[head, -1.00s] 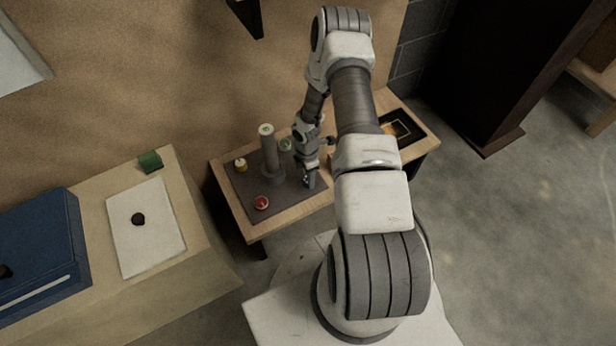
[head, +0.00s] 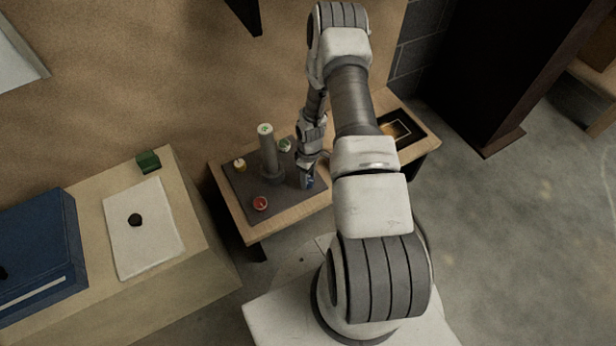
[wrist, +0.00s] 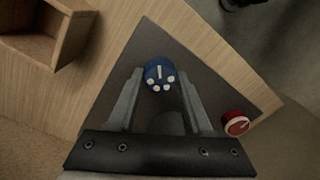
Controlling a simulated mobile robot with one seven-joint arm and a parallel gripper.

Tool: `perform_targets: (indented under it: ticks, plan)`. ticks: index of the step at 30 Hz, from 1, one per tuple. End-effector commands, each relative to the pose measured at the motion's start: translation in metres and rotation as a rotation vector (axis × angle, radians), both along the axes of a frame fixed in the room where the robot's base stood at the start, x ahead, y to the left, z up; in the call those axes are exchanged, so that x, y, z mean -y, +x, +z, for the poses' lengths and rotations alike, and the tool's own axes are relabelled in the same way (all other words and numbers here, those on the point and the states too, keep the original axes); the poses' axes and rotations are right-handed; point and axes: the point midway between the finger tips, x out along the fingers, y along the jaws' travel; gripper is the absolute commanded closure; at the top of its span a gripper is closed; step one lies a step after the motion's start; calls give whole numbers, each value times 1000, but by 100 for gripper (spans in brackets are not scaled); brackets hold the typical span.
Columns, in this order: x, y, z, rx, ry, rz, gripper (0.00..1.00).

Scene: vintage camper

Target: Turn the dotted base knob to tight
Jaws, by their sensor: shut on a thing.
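A blue knob (wrist: 159,72) with white dots and a white pointer line lies between my fingertips in the wrist view. It stands on the dark base plate (wrist: 190,58). My gripper (wrist: 160,88) is shut on this dotted knob, one finger on each side. In the head view my gripper (head: 307,184) points down at the right side of the plate (head: 240,204), and only a little blue shows there. The white pointer line runs roughly up and down in the wrist view. I cannot read any tight mark.
A red knob (head: 260,203), a yellow knob (head: 239,165) and a green knob (head: 285,145) sit on the same plate around a grey post (head: 268,155). The red knob also shows in the wrist view (wrist: 235,123). A black framed tray (head: 404,130) lies right of my arm.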

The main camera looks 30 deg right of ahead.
Motion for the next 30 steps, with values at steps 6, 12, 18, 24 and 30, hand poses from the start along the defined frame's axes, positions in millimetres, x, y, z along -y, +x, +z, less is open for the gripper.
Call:
perform_targets:
  ticks: [6, 12, 18, 24, 30]
  plan:
    - [0, 0, 0, 0, 0, -202, 100]
    - [0, -1, 0, 1, -1, -359, 100]
    - [0, -1, 0, 1, -1, -475, 100]
    - [0, -1, 0, 1, 0, -542, 100]
    - [0, -1, 0, 1, 0, -566, 100]
